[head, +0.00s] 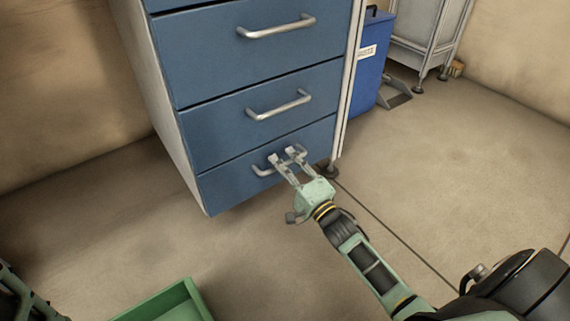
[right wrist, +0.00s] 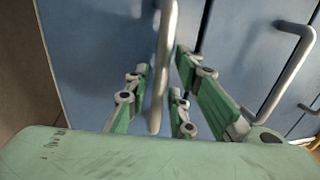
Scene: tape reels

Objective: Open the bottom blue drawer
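The bottom blue drawer (head: 232,188) is the lowest front on the cabinet in the head view and sits flush with the drawers above. Its metal bar handle (head: 262,171) is partly hidden behind my right gripper (head: 285,155). In the right wrist view the handle (right wrist: 165,45) runs between the two sides of the gripper (right wrist: 161,62), with a gap showing on each side. The fingers are open around the bar. The drawer front (right wrist: 95,50) lies just beyond the fingertips. My left gripper is not in view.
Blue drawers with bar handles (head: 279,105) (head: 276,28) are above. A blue bin (head: 370,65) and a grey metal frame (head: 432,25) stand to the right. A green open box (head: 170,304) is at the bottom left. The floor before the cabinet is clear.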

